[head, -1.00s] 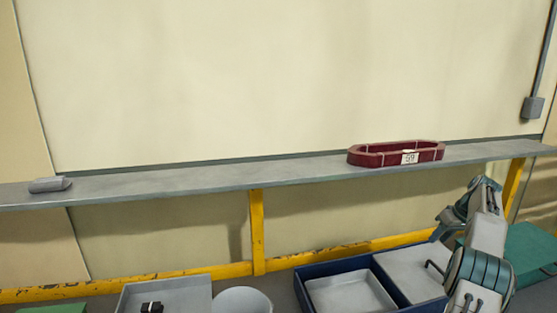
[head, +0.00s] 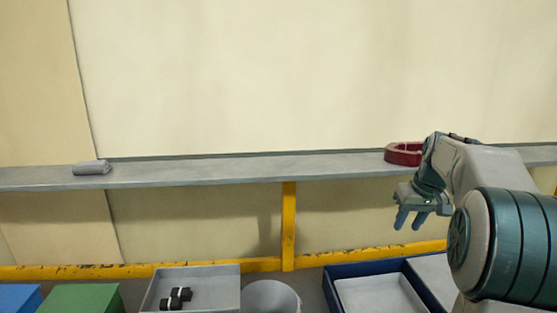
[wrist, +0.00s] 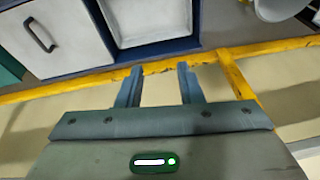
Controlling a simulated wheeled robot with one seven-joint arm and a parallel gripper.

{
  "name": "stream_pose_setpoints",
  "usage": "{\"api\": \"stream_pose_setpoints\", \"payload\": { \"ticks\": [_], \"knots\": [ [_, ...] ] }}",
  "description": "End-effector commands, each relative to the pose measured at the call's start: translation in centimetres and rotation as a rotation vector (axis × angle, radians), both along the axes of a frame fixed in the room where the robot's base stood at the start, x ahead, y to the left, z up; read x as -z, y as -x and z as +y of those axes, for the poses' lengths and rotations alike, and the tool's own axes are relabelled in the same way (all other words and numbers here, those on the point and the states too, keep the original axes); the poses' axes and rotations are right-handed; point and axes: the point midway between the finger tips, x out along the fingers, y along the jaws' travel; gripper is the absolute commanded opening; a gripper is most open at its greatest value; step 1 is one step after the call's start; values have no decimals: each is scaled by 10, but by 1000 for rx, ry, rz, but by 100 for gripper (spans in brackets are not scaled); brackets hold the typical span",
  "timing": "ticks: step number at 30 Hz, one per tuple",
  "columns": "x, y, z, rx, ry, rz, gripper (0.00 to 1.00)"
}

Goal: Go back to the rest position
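My gripper (head: 410,218) is at the right of the head view, in front of the shelf and below its front edge. Its two fingers are apart with nothing between them. The wrist view also shows the gripper (wrist: 160,82) open and empty, with the floor and yellow frame beyond the fingertips. My arm fills the right side of the head view and hides part of the dark red ring-shaped coil (head: 402,155) on the shelf.
Below are a yellow frame (head: 289,225), a grey tray (head: 215,280) holding black parts, a round bin (head: 270,296), a blue-edged tray (head: 335,275) and a green box (head: 85,297).

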Motion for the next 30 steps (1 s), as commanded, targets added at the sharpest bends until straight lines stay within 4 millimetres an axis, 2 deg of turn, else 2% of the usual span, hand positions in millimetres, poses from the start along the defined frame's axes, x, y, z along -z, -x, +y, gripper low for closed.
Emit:
{"api": "stream_pose_setpoints", "payload": {
  "ticks": [1,6,15,24,30],
  "knots": [
    [-1,12,15,-2,7,-1,33],
    [-1,49,54,5,26,-5,33],
    [15,127,111,16,53,-20,33],
    [51,209,150,20,69,-48,33],
    [82,256,165,20,73,-65,33]
  ]
}}
